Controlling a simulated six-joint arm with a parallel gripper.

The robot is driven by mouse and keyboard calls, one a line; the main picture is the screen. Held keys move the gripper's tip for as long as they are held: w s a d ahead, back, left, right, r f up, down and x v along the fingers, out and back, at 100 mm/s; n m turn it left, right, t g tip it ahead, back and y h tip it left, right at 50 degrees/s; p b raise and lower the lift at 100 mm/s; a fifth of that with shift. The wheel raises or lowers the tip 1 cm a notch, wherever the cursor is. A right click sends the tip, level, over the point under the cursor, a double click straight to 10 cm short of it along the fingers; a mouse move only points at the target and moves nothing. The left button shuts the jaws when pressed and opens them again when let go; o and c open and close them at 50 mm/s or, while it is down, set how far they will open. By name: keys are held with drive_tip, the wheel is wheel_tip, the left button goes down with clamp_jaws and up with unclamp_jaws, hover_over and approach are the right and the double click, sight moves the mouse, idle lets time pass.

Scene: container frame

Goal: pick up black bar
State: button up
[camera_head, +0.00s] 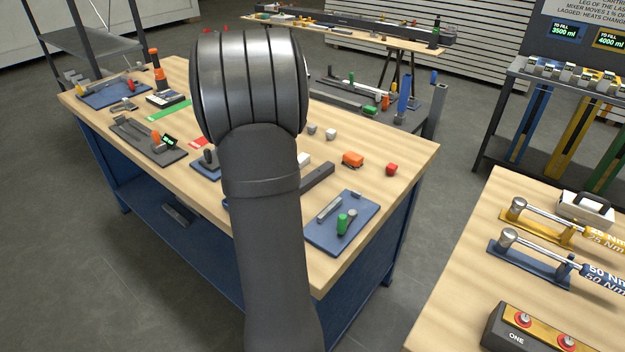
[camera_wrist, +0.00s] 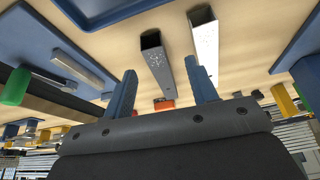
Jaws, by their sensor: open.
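The black bar (camera_head: 317,181) lies on the wooden bench in the head view, partly hidden by my arm. In the wrist view I take it to be the bar with the dark end face and shiny, speckled side (camera_wrist: 157,62). My gripper (camera_wrist: 160,66) shows two blue fingers spread apart with nothing held. The bar appears in the gap between the fingers, nearer the left one; contact cannot be told. The head view hides the gripper behind my arm.
Bare wood surrounds these blocks.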

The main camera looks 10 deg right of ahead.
sight(313, 179)
drive_tip(key=x, duration=0.2)
drive_tip(key=d+x, duration=0.1)
drive_tip(key=x, duration=0.2)
drive_tip(key=shift+w+d+f, duration=0.1)
drive_tip(key=shift+d, duration=0.1)
drive_tip(key=c, duration=1.1)
